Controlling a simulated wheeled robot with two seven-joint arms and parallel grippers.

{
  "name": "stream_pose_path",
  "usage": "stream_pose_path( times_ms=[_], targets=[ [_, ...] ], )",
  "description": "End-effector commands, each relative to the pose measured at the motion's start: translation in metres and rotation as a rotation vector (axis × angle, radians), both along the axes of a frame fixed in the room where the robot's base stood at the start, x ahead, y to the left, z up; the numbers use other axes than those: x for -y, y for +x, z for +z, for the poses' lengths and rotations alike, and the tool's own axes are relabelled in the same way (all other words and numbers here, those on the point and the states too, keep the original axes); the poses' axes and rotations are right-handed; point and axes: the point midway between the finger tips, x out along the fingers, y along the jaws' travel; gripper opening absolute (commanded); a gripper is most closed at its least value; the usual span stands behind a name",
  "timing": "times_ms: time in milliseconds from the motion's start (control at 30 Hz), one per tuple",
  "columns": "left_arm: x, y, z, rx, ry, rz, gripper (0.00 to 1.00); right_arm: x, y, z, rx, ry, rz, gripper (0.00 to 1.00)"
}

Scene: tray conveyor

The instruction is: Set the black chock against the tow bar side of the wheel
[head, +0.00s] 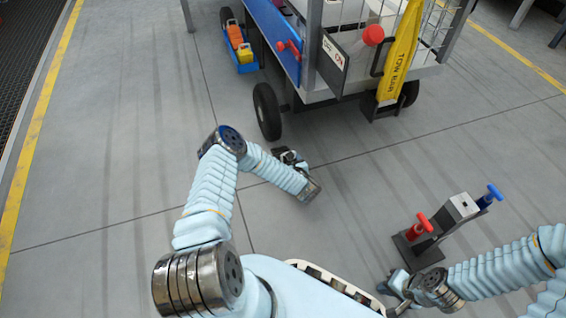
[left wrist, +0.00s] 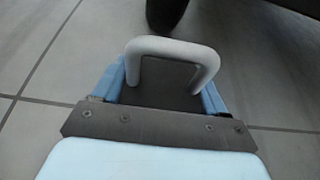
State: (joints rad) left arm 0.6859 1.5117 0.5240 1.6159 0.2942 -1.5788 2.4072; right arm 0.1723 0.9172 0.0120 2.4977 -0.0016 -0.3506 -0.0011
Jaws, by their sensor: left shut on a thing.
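My left gripper (head: 291,160) is low over the floor, just in front of the cart's near wheel (head: 266,111). In the left wrist view its blue fingers (left wrist: 168,88) are shut on the black chock (left wrist: 165,97), which has a pale grey looped handle (left wrist: 175,47). In the head view the chock is mostly hidden by the gripper and wrist. The yellow tow bar panel (head: 400,50) is at the cart's right end. My right gripper (head: 397,284) is low at bottom right; its jaw opening is unclear.
A stand with a red handle (head: 419,224) and a blue handle (head: 490,195) is at right, near my right arm. Floor left of the wheel and between wheel and stand is clear.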

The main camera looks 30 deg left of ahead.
Motion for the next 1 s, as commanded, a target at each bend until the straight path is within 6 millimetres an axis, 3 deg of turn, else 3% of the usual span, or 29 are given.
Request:
stream_pose_path(
  times_ms=[100,200,500,600,967,1000],
  targets=[
    [0.0,0.001,-0.021,0.002,0.002,0.0,0.17,0.0,0.0,-0.008,0.002,0.0,-0.002,0.0],
    [0.0,0.001,-0.027,0.003,0.001,-0.001,0.17,0.0,0.0,-0.009,0.002,0.0,-0.002,0.0],
    [-0.034,0.029,-0.028,0.005,0.004,0.002,0.17,0.0,0.001,-0.022,0.004,-0.001,-0.003,0.0],
    [-0.031,0.027,-0.04,0.002,0.002,-0.001,0.17,0.0,0.001,-0.026,0.005,-0.001,-0.003,0.0],
    [-0.031,0.027,-0.042,0.003,0.001,-0.001,0.18,0.001,0.001,-0.027,0.006,-0.002,-0.003,0.0],
    [-0.031,0.026,-0.042,0.001,0.001,-0.001,0.77,0.001,0.001,-0.027,0.006,-0.002,-0.003,0.0]
  ],
)
